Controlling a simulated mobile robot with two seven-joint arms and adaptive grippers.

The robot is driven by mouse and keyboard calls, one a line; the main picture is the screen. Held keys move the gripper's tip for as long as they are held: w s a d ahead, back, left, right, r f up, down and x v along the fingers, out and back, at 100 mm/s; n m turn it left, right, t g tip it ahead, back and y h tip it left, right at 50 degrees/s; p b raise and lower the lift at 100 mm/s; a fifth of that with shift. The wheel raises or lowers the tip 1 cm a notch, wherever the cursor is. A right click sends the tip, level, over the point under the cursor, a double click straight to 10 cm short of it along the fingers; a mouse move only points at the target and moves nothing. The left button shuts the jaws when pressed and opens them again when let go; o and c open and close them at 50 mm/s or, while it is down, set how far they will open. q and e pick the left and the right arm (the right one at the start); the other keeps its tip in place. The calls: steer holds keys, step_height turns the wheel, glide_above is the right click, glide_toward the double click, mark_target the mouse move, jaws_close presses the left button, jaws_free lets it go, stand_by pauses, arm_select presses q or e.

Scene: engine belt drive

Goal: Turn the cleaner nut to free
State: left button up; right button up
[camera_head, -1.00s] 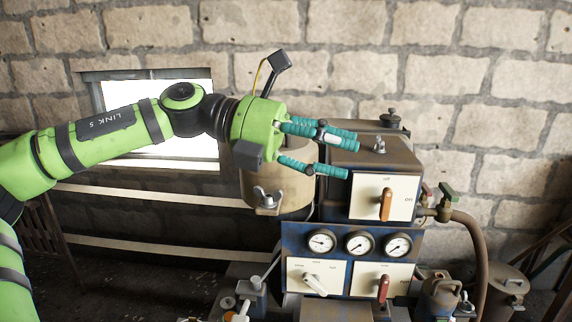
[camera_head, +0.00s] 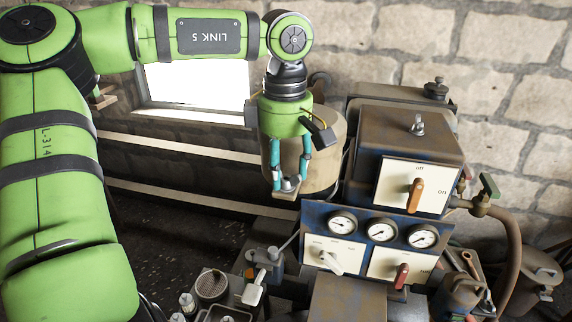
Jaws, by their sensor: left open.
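The cleaner nut (camera_head: 288,183) is a small grey metal nut on a bracket at the front foot of the tan cleaner drum (camera_head: 318,165). My left gripper (camera_head: 289,172) points down in front of the drum. Its teal fingers are open and reach down on either side of the nut; I cannot tell whether they touch it. The nut is partly hidden by the fingers. My right gripper is not in view.
A rusty box (camera_head: 410,140) with an orange lever and a wing nut on top stands right of the drum. Below it is a blue panel (camera_head: 380,235) with gauges and switches. A hose (camera_head: 510,245) hangs at the right. Small parts stand at the lower left.

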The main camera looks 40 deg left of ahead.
arm_select(q)
steer(key=shift+w+f, duration=0.1)
steer(key=shift+f, duration=0.45)
steer(key=shift+c, duration=0.8)
jaws_close()
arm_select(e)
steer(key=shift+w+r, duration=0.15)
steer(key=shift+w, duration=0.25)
arm_select(q)
steer(key=shift+f+n+b, duration=0.25)
steer(key=shift+n+b, duration=0.25)
steer(key=shift+b, duration=0.2)
steer(key=shift+r+n+b, duration=0.1)
steer(key=shift+n+b, duration=0.35)
steer(key=shift+n, duration=0.35)
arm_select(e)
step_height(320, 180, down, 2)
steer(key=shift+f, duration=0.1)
